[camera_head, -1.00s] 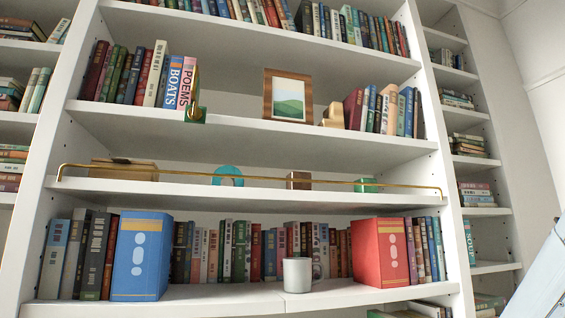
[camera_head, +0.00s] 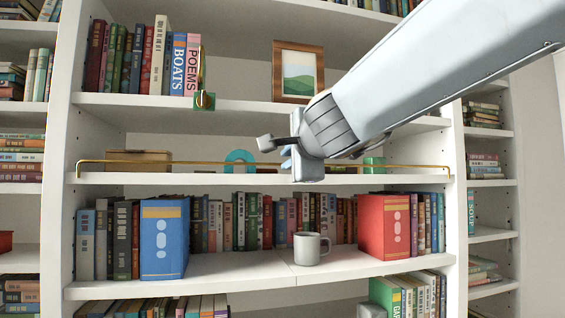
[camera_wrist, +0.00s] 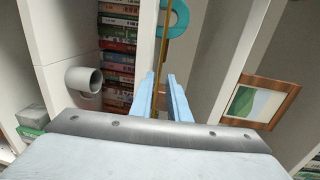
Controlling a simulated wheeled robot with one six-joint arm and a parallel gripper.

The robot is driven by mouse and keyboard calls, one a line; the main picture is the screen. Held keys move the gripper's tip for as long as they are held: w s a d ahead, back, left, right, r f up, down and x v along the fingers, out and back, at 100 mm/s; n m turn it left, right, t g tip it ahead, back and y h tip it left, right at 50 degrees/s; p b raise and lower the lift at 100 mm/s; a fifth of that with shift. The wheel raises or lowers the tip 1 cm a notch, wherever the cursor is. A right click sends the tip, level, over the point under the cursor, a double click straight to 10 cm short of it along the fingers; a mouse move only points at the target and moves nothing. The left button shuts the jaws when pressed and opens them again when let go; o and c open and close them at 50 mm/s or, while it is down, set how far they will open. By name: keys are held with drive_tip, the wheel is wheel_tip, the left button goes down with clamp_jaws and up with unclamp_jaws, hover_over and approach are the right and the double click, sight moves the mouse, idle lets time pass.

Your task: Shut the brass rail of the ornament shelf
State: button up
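The thin brass rail (camera_head: 205,163) runs along the front of the ornament shelf (camera_head: 150,180), a little above its edge, with its ends bent down at both sides. My gripper (camera_head: 273,145) is in front of the shelf, right of the middle, at about the rail's height. In the wrist view, the two pale blue fingers of my gripper (camera_wrist: 161,76) are apart, and the rail (camera_wrist: 163,45) runs lengthwise through the gap between them. I cannot tell whether they touch it. Behind the rail are a wooden box (camera_head: 138,160), a teal arch (camera_head: 241,158) and a green block (camera_head: 374,164).
Below, a grey mug (camera_head: 308,249) stands before a row of books, between a blue box (camera_head: 163,240) and a red box (camera_head: 384,226). Above are a framed picture (camera_head: 298,75) and a brass-and-green ornament (camera_head: 204,100) at the shelf edge. Air before the shelves looks free.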

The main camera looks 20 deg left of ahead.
drive_tip(key=shift+x, duration=2.6)
drive_tip(key=shift+d, duration=0.1)
drive_tip(key=shift+c, duration=0.4)
clamp_jaws()
